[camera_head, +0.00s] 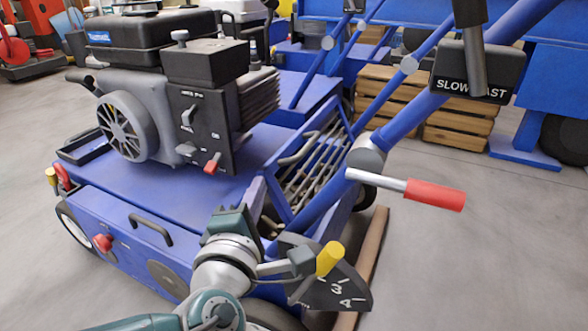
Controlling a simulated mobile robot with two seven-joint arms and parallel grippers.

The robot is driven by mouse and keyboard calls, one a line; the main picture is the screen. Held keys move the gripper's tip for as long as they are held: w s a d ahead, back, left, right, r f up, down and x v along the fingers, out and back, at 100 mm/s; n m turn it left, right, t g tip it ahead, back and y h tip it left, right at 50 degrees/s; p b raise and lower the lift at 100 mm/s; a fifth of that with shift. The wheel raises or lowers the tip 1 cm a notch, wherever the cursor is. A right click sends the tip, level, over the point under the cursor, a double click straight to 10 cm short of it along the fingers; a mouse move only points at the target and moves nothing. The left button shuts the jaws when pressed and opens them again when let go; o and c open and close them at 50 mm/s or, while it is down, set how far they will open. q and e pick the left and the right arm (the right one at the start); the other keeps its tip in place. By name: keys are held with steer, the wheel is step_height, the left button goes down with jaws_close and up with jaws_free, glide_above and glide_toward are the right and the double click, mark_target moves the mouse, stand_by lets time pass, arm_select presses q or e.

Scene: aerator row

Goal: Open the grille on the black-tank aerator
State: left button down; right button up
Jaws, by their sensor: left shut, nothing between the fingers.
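The aerator with the black tank (125,38) is a blue machine filling the left and middle of the head view. Its grille (316,160), a blue frame with grey bars, sits at the rear of the deck beneath the handlebar tubes. I cannot tell whether it is closed or partly raised. My right gripper is out of view.
A yellow-knobbed lever (329,258) with a numbered plate stands just right of my left wrist. A red-gripped lever (434,195) sticks out to the right. Blue handlebars (420,105) cross above the grille. Wooden crates (455,126) stand behind; the right floor is clear.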

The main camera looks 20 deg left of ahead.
arm_select(q)
steer(key=shift+w+d+r+m+t, duration=0.1)
steer(key=shift+d+r+m+t, duration=0.1)
steer(key=shift+d+m, duration=0.4)
steer(key=shift+d+r+m+t, duration=0.1)
steer(key=shift+d+r+m, duration=0.15)
steer(key=shift+d, duration=0.65)
steer(key=shift+d+r, duration=0.1)
steer(key=shift+d, duration=1)
stand_by(0.3)
steer(key=shift+a+r, duration=0.1)
steer(key=shift+r, duration=0.05)
